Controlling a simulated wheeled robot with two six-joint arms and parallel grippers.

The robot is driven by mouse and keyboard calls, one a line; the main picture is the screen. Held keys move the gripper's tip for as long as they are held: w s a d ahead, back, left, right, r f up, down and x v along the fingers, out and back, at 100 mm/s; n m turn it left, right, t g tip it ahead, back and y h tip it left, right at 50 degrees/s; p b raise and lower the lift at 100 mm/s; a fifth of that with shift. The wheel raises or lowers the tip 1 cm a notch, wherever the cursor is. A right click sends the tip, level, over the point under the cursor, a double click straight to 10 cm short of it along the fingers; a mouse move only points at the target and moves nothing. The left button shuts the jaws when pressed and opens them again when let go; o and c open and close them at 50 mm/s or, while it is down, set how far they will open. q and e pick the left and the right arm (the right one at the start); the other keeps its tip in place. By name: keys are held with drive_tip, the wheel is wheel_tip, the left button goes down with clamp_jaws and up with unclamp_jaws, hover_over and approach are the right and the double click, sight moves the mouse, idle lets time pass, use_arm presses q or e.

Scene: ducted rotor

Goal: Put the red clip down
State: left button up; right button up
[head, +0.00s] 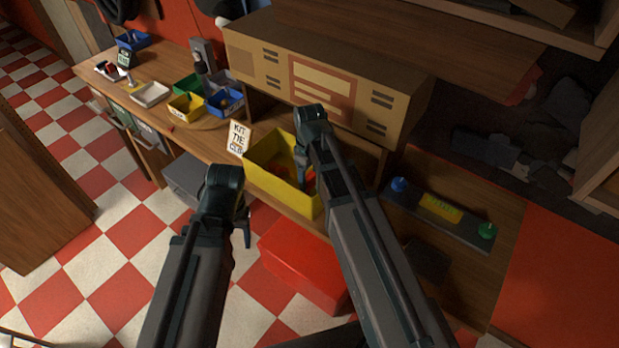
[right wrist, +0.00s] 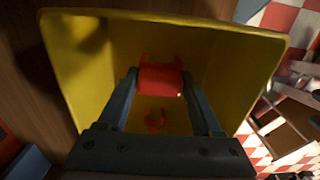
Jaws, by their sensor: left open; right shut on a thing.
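The red clip (right wrist: 160,78) is between the fingertips of my right gripper (right wrist: 160,84), which is shut on it. In the head view my right gripper (head: 304,172) reaches down into the yellow bin (head: 270,188), and my arm hides part of the bin. The bin's walls (right wrist: 230,55) surround the clip in the right wrist view. Another small red piece (right wrist: 154,121) shows inside the bin, apart from the held clip. Whether the held clip touches the bin's floor, I cannot tell. My left gripper (head: 244,218) is open and empty, in front of the bench.
A lettered card (head: 239,137) stands left of the bin. A cardboard box (head: 320,80) stands behind it. A dark plate (head: 440,213) with blue, yellow and green parts lies to the right. Small coloured bins (head: 186,106) stand at left. A red box (head: 303,268) is below.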

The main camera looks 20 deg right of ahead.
sight(310, 176)
drive_tip(key=o, duration=1.4)
drive_tip(key=shift+c, duration=0.2)
wheel_tip(310, 176, up, 13)
drive_tip(key=p, duration=1.4)
drive_tip(key=s+a+m+h, duration=0.1)
drive_tip(key=s+a+m, duration=0.3)
drive_tip(key=s+a, duration=0.7)
drive_tip(key=s, duration=0.3)
drive_tip(key=shift+r+b, duration=0.15)
drive_tip(key=shift+b, duration=0.2)
wheel_tip(310, 176, down, 12)
drive_tip(key=b, duration=1.2)
